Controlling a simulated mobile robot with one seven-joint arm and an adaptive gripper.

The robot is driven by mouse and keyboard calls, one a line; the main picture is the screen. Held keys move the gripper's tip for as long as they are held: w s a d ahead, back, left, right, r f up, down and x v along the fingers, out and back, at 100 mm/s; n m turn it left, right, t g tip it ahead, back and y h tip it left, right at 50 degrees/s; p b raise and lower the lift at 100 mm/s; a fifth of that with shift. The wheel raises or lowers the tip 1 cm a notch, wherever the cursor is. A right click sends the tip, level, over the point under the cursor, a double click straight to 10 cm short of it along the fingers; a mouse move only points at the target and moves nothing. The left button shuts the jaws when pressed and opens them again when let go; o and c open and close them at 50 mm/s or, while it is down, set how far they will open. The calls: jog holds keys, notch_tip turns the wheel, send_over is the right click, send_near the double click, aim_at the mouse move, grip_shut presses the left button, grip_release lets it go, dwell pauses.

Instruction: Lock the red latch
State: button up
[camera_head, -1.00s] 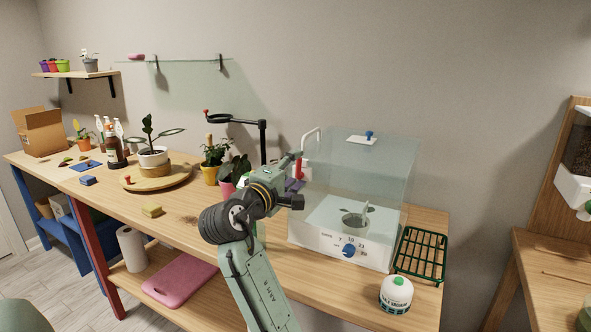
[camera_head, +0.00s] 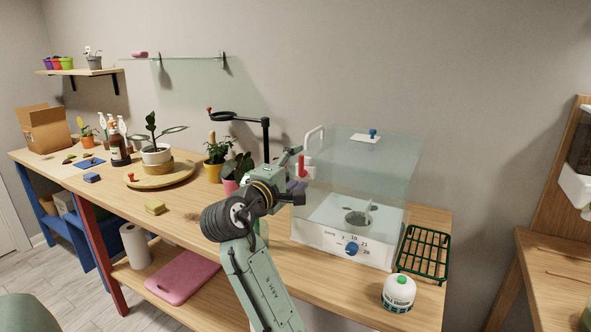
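The red latch (camera_head: 303,166) is a small red piece at the left side of a clear-walled box (camera_head: 365,185) with a white base and a blue dial. It shows just beyond my gripper, partly hidden by it, so I cannot tell whether it is locked. My gripper (camera_head: 294,157) is at the box's left side, close to the latch.
A black-armed stand (camera_head: 265,137) and potted plants (camera_head: 216,151) are behind and left of my wrist.

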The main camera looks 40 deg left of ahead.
jog(key=shift+o, duration=0.4)
jog(key=shift+d, duration=0.1)
jog(key=v, duration=1.2)
